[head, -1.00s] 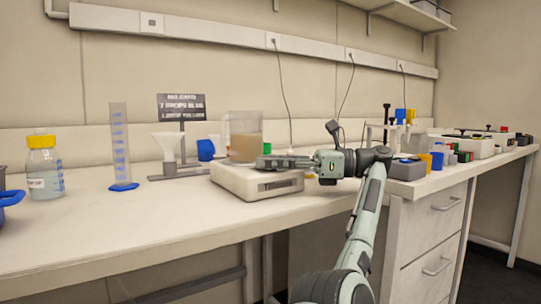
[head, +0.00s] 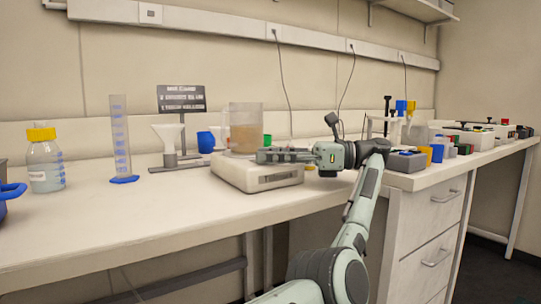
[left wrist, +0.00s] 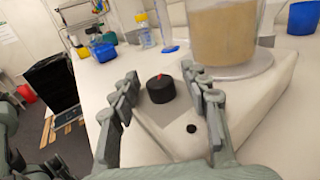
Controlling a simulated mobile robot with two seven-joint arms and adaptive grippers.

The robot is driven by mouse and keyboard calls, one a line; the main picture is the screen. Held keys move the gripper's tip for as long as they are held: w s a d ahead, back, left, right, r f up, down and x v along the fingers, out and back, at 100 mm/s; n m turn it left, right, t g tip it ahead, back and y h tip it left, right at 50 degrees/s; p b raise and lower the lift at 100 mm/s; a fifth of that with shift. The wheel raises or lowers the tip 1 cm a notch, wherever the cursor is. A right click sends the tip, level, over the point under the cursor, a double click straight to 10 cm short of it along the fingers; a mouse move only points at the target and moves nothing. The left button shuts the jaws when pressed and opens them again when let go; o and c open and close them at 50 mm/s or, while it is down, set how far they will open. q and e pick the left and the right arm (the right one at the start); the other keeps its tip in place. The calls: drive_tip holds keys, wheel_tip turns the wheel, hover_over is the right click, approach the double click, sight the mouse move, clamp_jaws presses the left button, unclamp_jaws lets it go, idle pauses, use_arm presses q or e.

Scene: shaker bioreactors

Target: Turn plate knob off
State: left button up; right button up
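The hot plate (head: 258,177) is a white, low box on the bench, with a beaker (head: 244,130) of brown liquid on top. Its black knob (left wrist: 161,88) with a red mark shows in the left wrist view on the grey front panel; it is hidden in the head view. My left gripper (head: 262,156) reaches in over the plate's front. In the left wrist view my left gripper (left wrist: 160,75) is open, one finger on each side of the knob, with visible gaps to it. My right gripper is not in view.
A funnel on a stand (head: 170,145), a graduated cylinder (head: 120,140) and a yellow-capped bottle (head: 44,160) stand to the left. A blue cup (head: 206,142) is behind the plate. Small boxes (head: 408,160) stand to the right. The bench front left of the plate is clear.

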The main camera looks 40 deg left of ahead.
use_arm(q)
drive_tip(key=shift+r, duration=0.1)
wheel_tip(320, 180, up, 10)
drive_tip(key=shift+f, duration=0.1)
idle(0.4)
idle(0.4)
